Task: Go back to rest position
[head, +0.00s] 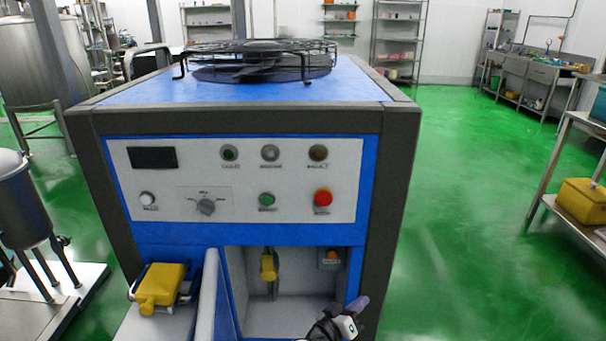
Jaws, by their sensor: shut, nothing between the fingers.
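My gripper (358,304) shows at the bottom edge of the head view, right of the middle. It is small and partly cut off by the frame. Its fingers are shut and hold nothing. It is in front of the lower right of the blue and dark grey machine (389,200), near the open recess (290,312) in its front. I cannot tell how far it is from the recess wall.
The machine's control panel (245,180) has a red button (323,197), and a fan guard (262,46) sits on top. A yellow part (165,283) stands lower left. A metal vessel (25,205) is at left, a shelf table (570,215) at right. Green floor (455,220) is clear between.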

